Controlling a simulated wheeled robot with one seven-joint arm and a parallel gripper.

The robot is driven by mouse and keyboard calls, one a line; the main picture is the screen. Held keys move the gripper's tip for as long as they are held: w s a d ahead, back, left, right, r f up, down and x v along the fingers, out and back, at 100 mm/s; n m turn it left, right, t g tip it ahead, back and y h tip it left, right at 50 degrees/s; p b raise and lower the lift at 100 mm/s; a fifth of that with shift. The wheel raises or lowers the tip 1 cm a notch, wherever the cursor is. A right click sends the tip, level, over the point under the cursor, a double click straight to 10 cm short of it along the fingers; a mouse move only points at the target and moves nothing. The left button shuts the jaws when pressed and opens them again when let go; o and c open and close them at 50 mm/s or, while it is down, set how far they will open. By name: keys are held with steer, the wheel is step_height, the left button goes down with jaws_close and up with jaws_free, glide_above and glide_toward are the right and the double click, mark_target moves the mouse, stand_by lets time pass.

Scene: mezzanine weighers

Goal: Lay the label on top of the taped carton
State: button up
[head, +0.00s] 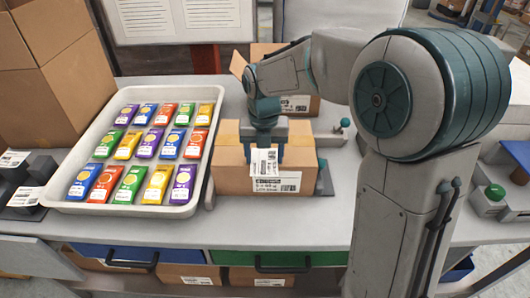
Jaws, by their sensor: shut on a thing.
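The closed brown carton (232,178) sits on the grey bench in the middle, with a printed shipping label on its front face. My gripper (264,149) points down over the carton, shut on a small white label (264,163). The label hangs at the carton's front top edge and overlaps the printed front in this view. I cannot tell whether it touches the carton. The gripper and arm hide part of the carton's top; the tape is not clear.
A white tray (56,192) of colourful packets stands left of the carton. An open carton (300,106) is behind it, partly hidden by my arm. A large box (75,95) fills the back left. A black device (40,167) with labels sits at the left edge.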

steer(key=o, duration=1)
